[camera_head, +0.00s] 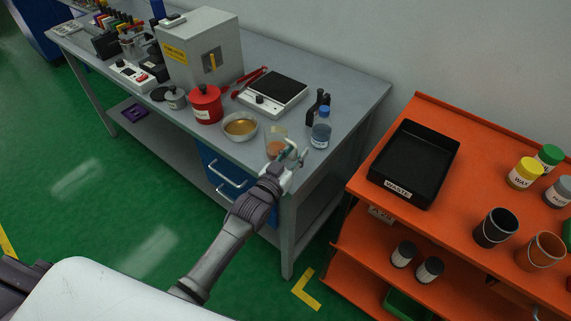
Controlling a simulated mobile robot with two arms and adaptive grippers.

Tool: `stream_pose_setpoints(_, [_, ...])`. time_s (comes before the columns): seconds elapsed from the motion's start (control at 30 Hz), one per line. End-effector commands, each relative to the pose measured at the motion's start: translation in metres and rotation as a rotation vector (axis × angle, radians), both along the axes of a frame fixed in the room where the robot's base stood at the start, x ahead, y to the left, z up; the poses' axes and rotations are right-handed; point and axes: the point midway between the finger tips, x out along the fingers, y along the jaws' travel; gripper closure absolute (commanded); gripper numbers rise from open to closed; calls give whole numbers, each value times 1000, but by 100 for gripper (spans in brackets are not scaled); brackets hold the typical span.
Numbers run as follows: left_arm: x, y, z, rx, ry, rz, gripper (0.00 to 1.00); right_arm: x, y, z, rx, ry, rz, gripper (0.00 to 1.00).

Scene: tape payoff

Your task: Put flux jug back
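A clear jug-like vessel (275,147) with orange-brown contents stands near the front right edge of the grey bench, and I take it as the flux jug; its label is not readable. My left gripper (294,154) is at its right side, at the bench edge. The fingers overlap or nearly touch the jug's right side in the picture. They are too small to show whether they are closed on it or on a handle. My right gripper is not in view.
A blue-capped bottle (321,129) stands just right of the jug. A bowl of amber liquid (240,126), a red canister (206,104) and a hot plate (273,93) are left and behind. An orange shelf (366,199) bears a black waste tray (402,194).

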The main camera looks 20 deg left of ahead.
Motion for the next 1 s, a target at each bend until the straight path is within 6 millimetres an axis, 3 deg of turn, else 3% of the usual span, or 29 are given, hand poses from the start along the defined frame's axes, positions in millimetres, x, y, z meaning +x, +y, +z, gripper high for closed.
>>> stream_pose_setpoints(0.5, [-98,21,-4,1,5,0,67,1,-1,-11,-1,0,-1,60])
stream_pose_setpoints(0.7, [-113,24,-3,2,4,1,67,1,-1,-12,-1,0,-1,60])
stream_pose_setpoints(0.93, [-114,25,-2,2,4,1,67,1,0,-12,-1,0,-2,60])
stream_pose_setpoints(1.0, [-114,25,-11,5,20,3,67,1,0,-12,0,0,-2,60])
